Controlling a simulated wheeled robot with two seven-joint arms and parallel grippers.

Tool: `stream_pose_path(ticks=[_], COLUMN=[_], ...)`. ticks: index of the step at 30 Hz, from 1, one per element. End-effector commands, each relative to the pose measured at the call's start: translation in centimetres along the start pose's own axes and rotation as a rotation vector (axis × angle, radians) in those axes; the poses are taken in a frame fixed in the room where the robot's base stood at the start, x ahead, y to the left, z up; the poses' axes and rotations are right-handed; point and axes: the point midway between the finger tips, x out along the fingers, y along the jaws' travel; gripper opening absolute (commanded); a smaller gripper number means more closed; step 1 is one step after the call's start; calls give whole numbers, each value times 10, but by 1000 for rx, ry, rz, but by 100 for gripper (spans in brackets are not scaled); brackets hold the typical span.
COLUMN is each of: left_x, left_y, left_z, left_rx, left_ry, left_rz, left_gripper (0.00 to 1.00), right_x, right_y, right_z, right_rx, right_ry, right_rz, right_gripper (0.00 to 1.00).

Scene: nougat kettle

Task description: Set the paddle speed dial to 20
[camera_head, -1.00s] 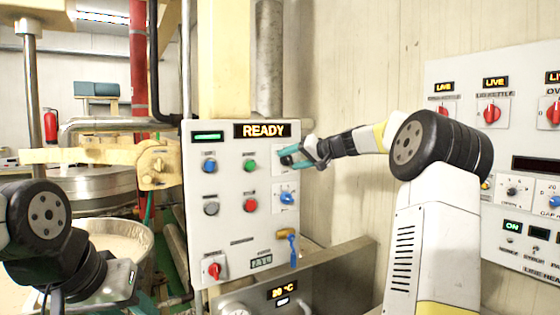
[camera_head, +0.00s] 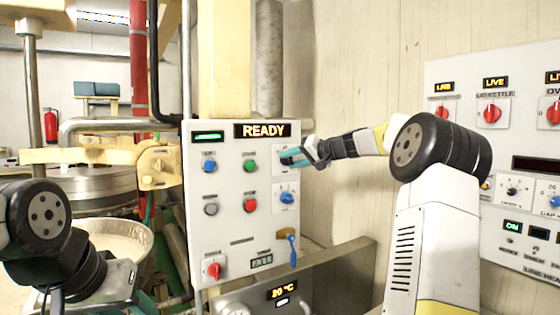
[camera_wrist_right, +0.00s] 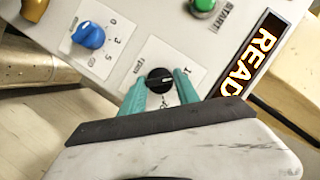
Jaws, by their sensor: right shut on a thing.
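The grey control panel (camera_head: 228,255) stands in the middle of the head view with a lit READY display (camera_head: 262,130).
A green button (camera_head: 250,166), a red button (camera_head: 250,205) and a red switch (camera_head: 214,269) share the panel. A blue-handled key (camera_head: 292,248) sticks out at its lower right. A second panel (camera_head: 450,75) is on the right wall. A large pan (camera_head: 125,228) stands at left.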

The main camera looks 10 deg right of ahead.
Motion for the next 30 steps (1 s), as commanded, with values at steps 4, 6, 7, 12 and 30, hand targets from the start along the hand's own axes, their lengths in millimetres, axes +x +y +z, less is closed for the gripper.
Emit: stream_pose_path(ticks=[4,6,7,12,30], left_x=[0,0,0,0,0], left_y=[0,0,0,0,0], left_z=[0,0,0,0,0], left_rx=[0,0,0,0,0], left_ry=[0,0,0,0,0], left_rz=[0,0,0,0,0], left_gripper=[41,41,41,41,41], right_x=[0,0,0,0,1], right_y=[2,3,3,4,6], right_z=[0,0,0,1,2], right_rx=[94,149,174,318,680], right_ry=[0,0,-1,0,-1], right_rz=[-37,-60,-70,-130,-280], right_gripper=[0,0,0,0,0])
